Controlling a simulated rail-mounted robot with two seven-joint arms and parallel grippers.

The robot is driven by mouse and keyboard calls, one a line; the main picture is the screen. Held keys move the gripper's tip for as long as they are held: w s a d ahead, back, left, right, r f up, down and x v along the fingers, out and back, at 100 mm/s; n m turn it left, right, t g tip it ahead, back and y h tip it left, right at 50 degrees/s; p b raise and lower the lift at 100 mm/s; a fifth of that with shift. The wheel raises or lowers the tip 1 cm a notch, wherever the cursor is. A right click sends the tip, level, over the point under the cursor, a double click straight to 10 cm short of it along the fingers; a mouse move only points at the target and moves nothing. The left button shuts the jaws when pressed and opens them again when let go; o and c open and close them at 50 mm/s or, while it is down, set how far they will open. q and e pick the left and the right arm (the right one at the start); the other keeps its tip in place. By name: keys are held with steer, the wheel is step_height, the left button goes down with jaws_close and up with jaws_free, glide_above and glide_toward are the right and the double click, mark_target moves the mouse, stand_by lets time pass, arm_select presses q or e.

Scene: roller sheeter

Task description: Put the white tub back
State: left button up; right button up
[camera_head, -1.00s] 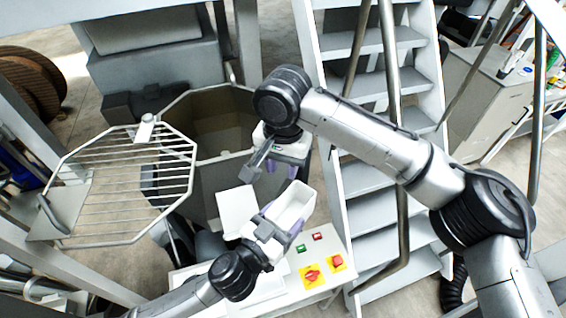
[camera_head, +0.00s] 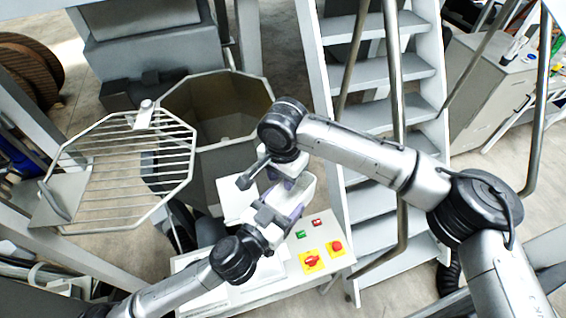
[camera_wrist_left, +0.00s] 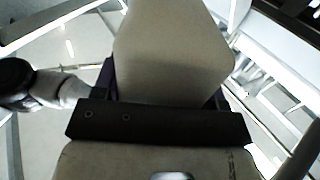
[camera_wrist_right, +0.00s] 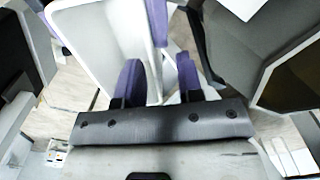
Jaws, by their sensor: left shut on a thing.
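The white tub (camera_head: 305,190) is held over the control stand, in front of the stairs. It fills the upper middle of the left wrist view (camera_wrist_left: 172,55). My left gripper (camera_head: 279,214) is shut on the tub from the near side. My right gripper (camera_head: 283,178) is at the tub's far end, pointing down. In the right wrist view its purple fingers (camera_wrist_right: 160,80) stand apart, with a pale edge of the tub (camera_wrist_right: 108,40) between or just behind them. I cannot tell whether they touch it.
The control stand (camera_head: 335,235) carries red and green buttons and a white panel (camera_head: 233,200). An octagonal bin (camera_head: 222,165) is behind, with a raised wire grid (camera_head: 120,175) at left. Stairs (camera_head: 375,110) with handrails rise at right.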

mark_target(291, 198)
steer(key=shift+f, duration=1.45)
jaws_close()
jaws_free()
steer(key=shift+r, duration=0.1)
